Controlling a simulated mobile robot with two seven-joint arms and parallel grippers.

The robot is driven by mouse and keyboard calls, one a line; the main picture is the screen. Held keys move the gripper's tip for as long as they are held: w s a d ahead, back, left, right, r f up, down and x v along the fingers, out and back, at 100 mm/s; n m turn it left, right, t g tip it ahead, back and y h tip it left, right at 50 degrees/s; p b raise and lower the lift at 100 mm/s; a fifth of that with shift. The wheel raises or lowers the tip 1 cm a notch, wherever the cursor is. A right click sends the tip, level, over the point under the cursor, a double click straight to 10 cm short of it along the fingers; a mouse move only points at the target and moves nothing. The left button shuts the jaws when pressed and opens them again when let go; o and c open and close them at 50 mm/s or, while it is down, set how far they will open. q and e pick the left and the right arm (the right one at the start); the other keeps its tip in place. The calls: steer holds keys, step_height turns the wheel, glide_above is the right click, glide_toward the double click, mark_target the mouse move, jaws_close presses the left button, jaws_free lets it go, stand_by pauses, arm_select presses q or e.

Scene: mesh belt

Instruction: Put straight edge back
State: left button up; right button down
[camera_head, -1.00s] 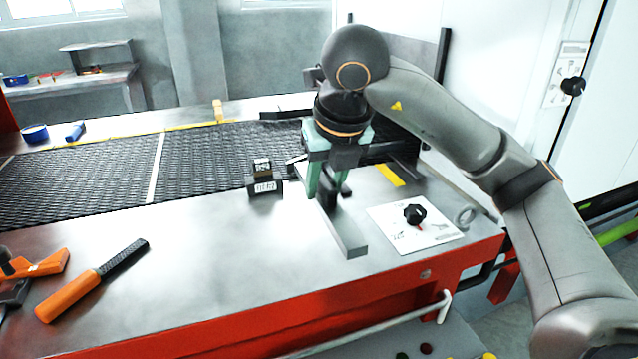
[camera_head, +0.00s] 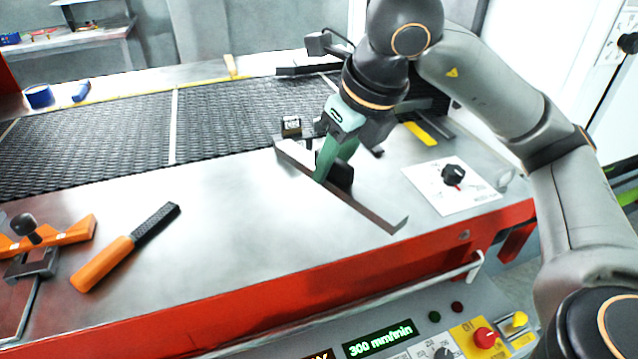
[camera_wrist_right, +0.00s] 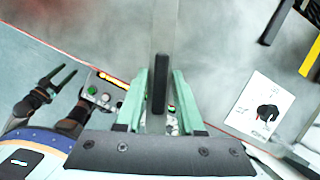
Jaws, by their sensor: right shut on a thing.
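The straight edge (camera_head: 370,208) is a long, thin grey metal bar with a black grip (camera_wrist_right: 159,84). My right gripper (camera_head: 326,172) has green fingers and is shut on this grip near the middle of the bar. The bar slants over the bench top (camera_head: 230,235), from the dark block (camera_head: 291,126) down to the right towards the front edge. I cannot tell whether it touches the bench. In the right wrist view the bar runs up away from between the fingers. A dark forked shape (camera_wrist_right: 46,85) at the left there may be my left gripper, but this is unclear.
The black mesh belt (camera_head: 120,125) lies behind. An orange-handled file (camera_head: 120,250) and an orange tool (camera_head: 60,236) lie at the left. A white plate with a black knob (camera_head: 453,175) is at the right. The bench between file and bar is clear.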

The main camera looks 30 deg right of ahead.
steer(key=w+d+f, duration=0.1)
steer(key=w+f, duration=0.1)
steer(key=w+d+f, duration=0.1)
steer(key=w+f, duration=0.1)
steer(key=w, duration=0.1)
steer(key=w+d+f, duration=0.1)
steer(key=w+f, duration=0.1)
steer(key=w, duration=0.1)
steer(key=shift+d+f, duration=0.3)
steer(key=shift+f, duration=0.05)
steer(key=shift+w+d+f, duration=0.15)
steer(key=shift+w+f, duration=0.15)
steer(key=shift+f, duration=0.15)
steer(key=shift+w+f, duration=0.15)
steer(key=shift+f, duration=1.55)
steer(key=shift+f, duration=0.1)
steer(key=shift+f, duration=0.15)
steer(key=c, duration=0.5)
jaws_free()
